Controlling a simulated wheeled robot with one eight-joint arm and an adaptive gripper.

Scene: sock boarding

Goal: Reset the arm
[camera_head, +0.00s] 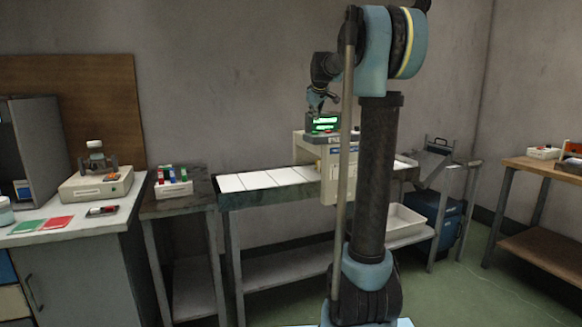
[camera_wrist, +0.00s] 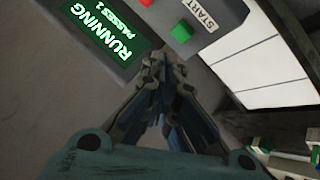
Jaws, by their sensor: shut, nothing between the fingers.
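My gripper (camera_wrist: 162,60) points down in the wrist view, with its fingers together and nothing between them. In the head view my gripper (camera_head: 318,108) is raised just above the machine (camera_head: 311,158), near its green-lit display (camera_head: 325,123). In the wrist view the display (camera_wrist: 105,35) reads "RUNNING" and "PASSES 2". A green button (camera_wrist: 181,32) labelled START sits beside the display, beyond the fingertips. I cannot tell whether the fingertips touch the panel.
White panels (camera_head: 262,180) line the conveyor-like bench left of the machine. A small rack with red, green and blue items (camera_head: 173,181) stands further left. A grey counter (camera_head: 75,238) holds a beige device (camera_head: 96,185). A wooden table (camera_head: 545,167) stands at the right.

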